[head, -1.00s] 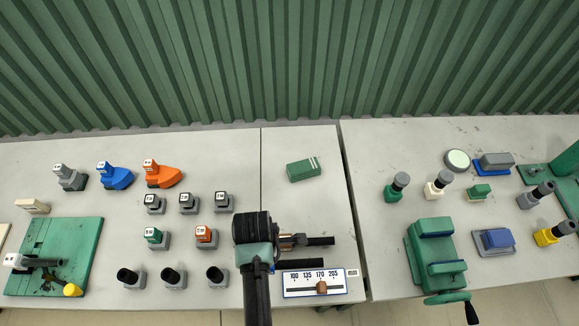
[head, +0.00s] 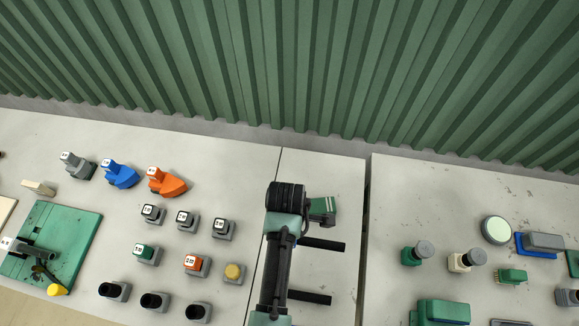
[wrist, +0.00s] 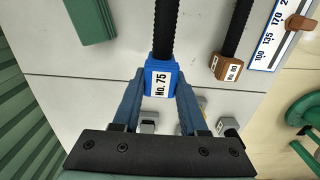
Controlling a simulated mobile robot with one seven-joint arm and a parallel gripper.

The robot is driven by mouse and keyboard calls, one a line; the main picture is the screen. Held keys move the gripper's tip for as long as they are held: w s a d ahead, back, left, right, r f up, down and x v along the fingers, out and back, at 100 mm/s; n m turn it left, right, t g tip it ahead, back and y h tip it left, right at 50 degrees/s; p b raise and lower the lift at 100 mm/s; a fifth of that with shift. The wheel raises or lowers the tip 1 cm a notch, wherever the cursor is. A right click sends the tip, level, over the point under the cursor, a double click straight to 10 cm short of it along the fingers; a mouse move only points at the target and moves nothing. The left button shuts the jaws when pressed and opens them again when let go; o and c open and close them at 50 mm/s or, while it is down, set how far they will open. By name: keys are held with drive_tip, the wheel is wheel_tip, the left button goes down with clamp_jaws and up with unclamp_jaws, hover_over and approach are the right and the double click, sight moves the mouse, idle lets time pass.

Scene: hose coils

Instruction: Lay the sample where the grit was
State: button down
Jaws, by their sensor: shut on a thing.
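My gripper (wrist: 158,88) is shut on a blue block (wrist: 158,66) labelled "No. 75", one finger on each side. A black ribbed rod (wrist: 166,28) runs out from the block. In the head view my arm hides the block, but a black rod (head: 322,245) sticks out to the right. A brown block (wrist: 226,67), whose label seems to read "No. 80", lies beside it in the wrist view with its own black rod (wrist: 239,28). That rod also shows lower in the head view (head: 310,297). No label names the sample or the grit.
A green block (head: 327,203) lies behind my gripper. A scale board (wrist: 277,35) lies beyond the brown block. Several labelled holders, such as the orange one (head: 168,184), stand left. A gap (head: 366,220) parts the right-hand table.

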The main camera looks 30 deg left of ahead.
drive_tip(key=shift+s+r, duration=0.15)
drive_tip(key=shift+w+p, duration=0.2)
drive_tip(key=shift+p, duration=0.1)
wheel_tip(320, 180, down, 3)
drive_tip(key=shift+r+b, duration=0.1)
drive_tip(key=shift+b, duration=0.9)
drive_tip(key=shift+f+b, duration=1.2)
drive_tip(key=shift+f, duration=0.65)
drive_tip(key=shift+f, duration=0.6)
drive_tip(key=shift+c, duration=1.8)
unclamp_jaws()
drive_tip(key=shift+s, duration=0.1)
